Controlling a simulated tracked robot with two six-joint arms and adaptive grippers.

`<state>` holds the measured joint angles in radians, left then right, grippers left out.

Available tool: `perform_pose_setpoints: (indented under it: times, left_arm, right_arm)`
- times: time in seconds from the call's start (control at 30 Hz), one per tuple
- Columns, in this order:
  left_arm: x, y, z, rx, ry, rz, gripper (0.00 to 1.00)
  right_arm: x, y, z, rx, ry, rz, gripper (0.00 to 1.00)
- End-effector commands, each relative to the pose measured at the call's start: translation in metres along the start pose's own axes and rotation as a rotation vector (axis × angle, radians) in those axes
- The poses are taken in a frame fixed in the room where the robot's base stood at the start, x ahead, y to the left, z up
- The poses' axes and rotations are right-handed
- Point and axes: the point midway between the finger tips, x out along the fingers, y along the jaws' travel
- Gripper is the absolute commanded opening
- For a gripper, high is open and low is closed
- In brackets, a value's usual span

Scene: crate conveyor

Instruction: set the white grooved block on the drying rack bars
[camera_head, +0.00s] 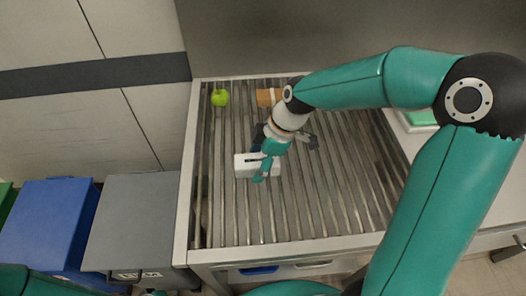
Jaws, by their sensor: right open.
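The white grooved block (243,166) lies on the metal bars of the rack (310,215), left of the middle, with a dark groove in its top. My right gripper (265,168) is open and reaches down over the block's right part, hiding some of it. I cannot tell whether the fingers touch the block. My left gripper is not in view.
A green apple (220,98) and an orange-brown object (268,97), partly hidden by my right arm, lie at the rack's far side. Blue (50,225) and grey (132,225) bins stand at left. The bars at front and right are clear.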

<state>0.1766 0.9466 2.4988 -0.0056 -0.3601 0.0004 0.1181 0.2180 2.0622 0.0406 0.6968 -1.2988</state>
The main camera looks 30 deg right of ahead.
Motion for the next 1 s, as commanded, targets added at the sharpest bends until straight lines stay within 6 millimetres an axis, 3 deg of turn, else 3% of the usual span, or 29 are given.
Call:
perform_pose_setpoints:
  times: [0.17,0.6,0.8,1.0]
  left_arm:
    - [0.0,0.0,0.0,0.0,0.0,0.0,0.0]
    - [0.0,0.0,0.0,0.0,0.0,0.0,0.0]
    - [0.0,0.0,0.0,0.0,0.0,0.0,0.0]
    - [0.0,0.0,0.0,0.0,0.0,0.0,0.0]
  right_arm:
    - [-0.02,0.002,0.0,0.0,0.002,0.007,0.77]
    - [-0.103,0.001,0.0,0.002,0.001,0.005,0.77]
    - [-0.118,0.0,0.001,0.002,0.0,0.002,0.77]
    - [-0.12,0.0,0.001,0.002,0.0,0.002,0.77]
